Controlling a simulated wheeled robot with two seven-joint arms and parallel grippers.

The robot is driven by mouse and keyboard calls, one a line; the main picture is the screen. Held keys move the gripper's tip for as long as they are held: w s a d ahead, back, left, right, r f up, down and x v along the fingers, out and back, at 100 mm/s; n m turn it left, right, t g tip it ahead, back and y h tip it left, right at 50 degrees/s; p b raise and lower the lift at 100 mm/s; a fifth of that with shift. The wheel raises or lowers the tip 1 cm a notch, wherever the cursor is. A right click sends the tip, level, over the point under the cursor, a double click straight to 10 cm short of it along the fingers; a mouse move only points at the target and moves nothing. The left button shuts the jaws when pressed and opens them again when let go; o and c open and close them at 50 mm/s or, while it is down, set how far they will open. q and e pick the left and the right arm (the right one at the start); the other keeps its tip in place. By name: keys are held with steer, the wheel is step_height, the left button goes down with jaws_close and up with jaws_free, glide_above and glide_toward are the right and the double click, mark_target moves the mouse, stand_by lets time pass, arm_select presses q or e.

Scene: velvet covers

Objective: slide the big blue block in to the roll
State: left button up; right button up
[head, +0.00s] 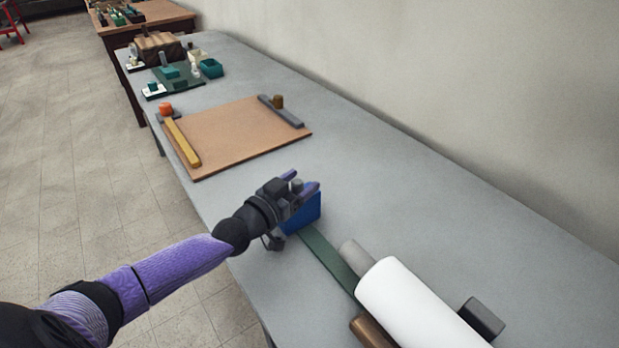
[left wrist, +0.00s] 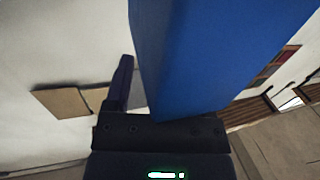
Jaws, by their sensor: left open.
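The big blue block (head: 306,213) stands on the grey table at the far end of a flat dark green strip (head: 328,262). The white roll (head: 415,305) lies at the near end of the strip, with a grey core end (head: 355,255) facing the block. My left gripper (head: 304,185) is open, right at the block and partly covering it. In the left wrist view the blue block (left wrist: 215,55) fills the upper middle, close beside a dark finger (left wrist: 122,85). I cannot tell whether it touches. My right gripper is out of view.
A brown block (head: 370,330) and a dark grey block (head: 482,318) flank the roll. A tan board (head: 235,138) with a yellow bar (head: 182,143) and a grey bar (head: 281,111) lies farther along the table (head: 400,190). The wall runs along the right.

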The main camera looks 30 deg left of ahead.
arm_select(q)
steer(key=shift+s, duration=0.1)
steer(key=shift+c, duration=0.4)
jaws_close()
stand_by(0.8)
